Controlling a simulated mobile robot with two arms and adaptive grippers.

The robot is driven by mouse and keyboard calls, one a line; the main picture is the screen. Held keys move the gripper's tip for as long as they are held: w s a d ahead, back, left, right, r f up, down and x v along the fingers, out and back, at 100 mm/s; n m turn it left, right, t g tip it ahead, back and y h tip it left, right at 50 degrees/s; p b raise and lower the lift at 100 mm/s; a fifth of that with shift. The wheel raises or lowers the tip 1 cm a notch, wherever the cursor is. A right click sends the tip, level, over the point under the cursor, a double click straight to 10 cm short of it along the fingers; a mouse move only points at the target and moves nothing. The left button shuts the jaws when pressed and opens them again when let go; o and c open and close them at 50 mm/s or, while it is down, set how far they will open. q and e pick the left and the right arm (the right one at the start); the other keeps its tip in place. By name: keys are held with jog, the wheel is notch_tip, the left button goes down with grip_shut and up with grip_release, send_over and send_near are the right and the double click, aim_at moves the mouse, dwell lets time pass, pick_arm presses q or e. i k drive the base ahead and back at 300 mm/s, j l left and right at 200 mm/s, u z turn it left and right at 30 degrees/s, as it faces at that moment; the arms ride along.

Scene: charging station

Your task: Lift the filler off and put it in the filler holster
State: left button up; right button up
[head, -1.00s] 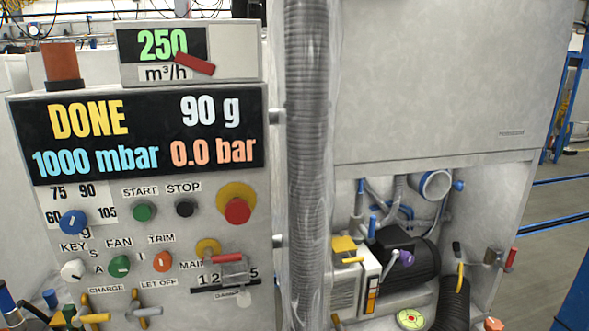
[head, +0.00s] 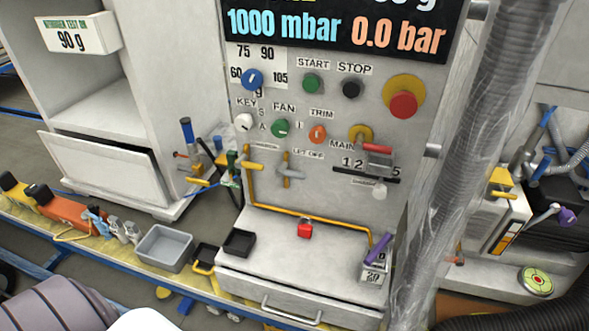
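I cannot tell for certain which item is the filler or the filler holster. A cluster of fittings with a blue upright handle (head: 187,132) and yellow, green and red parts stands left of the control panel (head: 335,100). A small grey block with a purple handle (head: 378,248) sits at the right of the panel's shelf (head: 270,240). Neither of my grippers shows in the head view. Whether they hold anything is hidden.
A red padlock-like piece (head: 305,229) and a black tray (head: 239,242) are on the shelf. A grey bin (head: 165,248) and an orange tool (head: 62,210) lie on the bench at left. A grey ribbed hose (head: 475,150) runs down at right. An open-fronted cabinet (head: 95,105) stands at left.

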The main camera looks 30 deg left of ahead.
aim_at(194, 155)
jog(key=u, duration=1.65)
jog(key=z, duration=0.75)
jog(key=i+j+z, duration=0.1)
jog(key=j+z, duration=1.15)
